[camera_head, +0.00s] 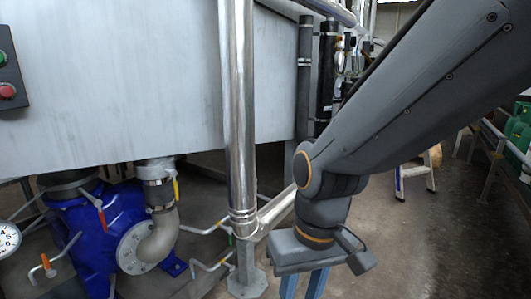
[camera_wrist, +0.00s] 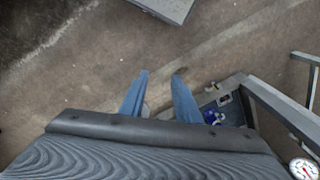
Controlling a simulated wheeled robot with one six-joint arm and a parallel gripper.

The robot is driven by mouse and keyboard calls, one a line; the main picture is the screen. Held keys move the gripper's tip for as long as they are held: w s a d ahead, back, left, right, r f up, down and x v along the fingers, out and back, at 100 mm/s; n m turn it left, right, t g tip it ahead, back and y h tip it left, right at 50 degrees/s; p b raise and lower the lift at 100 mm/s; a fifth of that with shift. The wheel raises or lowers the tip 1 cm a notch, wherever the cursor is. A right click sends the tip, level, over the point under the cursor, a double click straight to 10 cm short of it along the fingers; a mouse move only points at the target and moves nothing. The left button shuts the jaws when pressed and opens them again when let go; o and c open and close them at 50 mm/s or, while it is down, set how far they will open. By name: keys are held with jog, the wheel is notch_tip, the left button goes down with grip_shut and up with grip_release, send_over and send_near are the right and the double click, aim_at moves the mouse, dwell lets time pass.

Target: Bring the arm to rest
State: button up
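My gripper (camera_head: 303,284) hangs from the end of my grey arm, to the right of the shiny vertical pipe in the head view. Its two blue fingers point down, and their tips are cut off by the lower edge. In the wrist view my gripper (camera_wrist: 160,75) shows its two blue fingers apart, with only bare floor between them. It is open and empty.
A shiny vertical pipe (camera_head: 237,120) stands close left of my gripper, before a large grey tank (camera_head: 120,80). A blue pump (camera_head: 85,235) is at lower left. A small stepladder (camera_head: 415,175) stands behind my arm. A metal railing (camera_head: 490,160) runs at right. Floor between is clear.

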jog(key=s+d+r+m+h+p, duration=0.1)
jog(key=s+d+r+m+p, duration=0.1)
jog(key=d+r+p, duration=1.1)
notch_tip(320, 180, up, 3)
jog(key=m+p, duration=0.1)
jog(key=p, duration=0.5)
jog(key=shift+d+f, duration=0.2)
jog(key=shift+d, duration=0.05)
jog(key=shift+s+a, duration=0.1)
